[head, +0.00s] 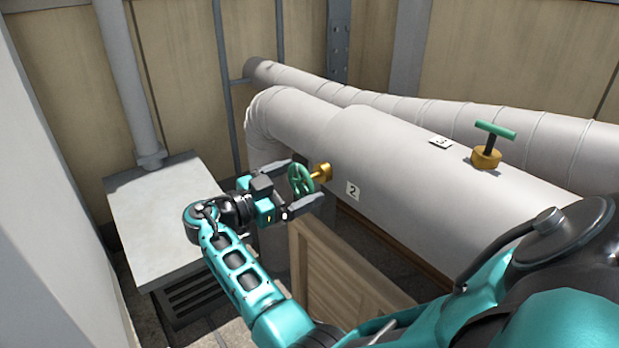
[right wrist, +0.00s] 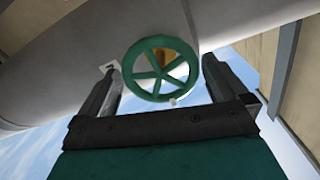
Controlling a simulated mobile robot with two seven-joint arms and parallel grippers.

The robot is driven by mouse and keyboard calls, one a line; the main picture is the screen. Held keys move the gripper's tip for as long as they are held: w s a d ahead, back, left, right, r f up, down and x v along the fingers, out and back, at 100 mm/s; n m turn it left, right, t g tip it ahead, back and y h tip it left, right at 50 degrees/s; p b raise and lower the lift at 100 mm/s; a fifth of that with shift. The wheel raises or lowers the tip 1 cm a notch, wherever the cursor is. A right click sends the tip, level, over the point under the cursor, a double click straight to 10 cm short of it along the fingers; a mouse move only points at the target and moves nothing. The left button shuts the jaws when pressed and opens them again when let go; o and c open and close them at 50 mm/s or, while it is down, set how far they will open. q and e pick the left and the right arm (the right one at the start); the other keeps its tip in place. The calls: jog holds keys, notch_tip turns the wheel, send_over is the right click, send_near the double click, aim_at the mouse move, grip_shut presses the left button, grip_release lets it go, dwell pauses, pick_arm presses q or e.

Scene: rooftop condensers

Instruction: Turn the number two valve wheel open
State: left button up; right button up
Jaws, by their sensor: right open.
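The green spoked valve wheel (head: 301,180) sits on a brass stem (head: 321,172) on the side of the large pale pipe, beside a white plate marked 2 (head: 352,190). My right gripper (head: 300,186) is open, with one finger on each side of the wheel. In the right wrist view the wheel (right wrist: 160,69) faces the camera between the spread fingers of the right gripper (right wrist: 162,80). Gaps show on both sides, so the fingers look clear of the rim. My left gripper is not in view.
A green T-handle valve (head: 495,131) on a brass base stands on top of the pipe (head: 400,150), near a plate marked 3 (head: 440,142). A wooden crate (head: 345,275) is below the pipe. A grey-topped unit (head: 165,215) stands at left.

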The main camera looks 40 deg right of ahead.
jog(key=shift+s+d, duration=0.15)
jog(key=shift+d, duration=1.7)
jog(key=shift+c, duration=0.5)
jog(key=c, duration=0.7)
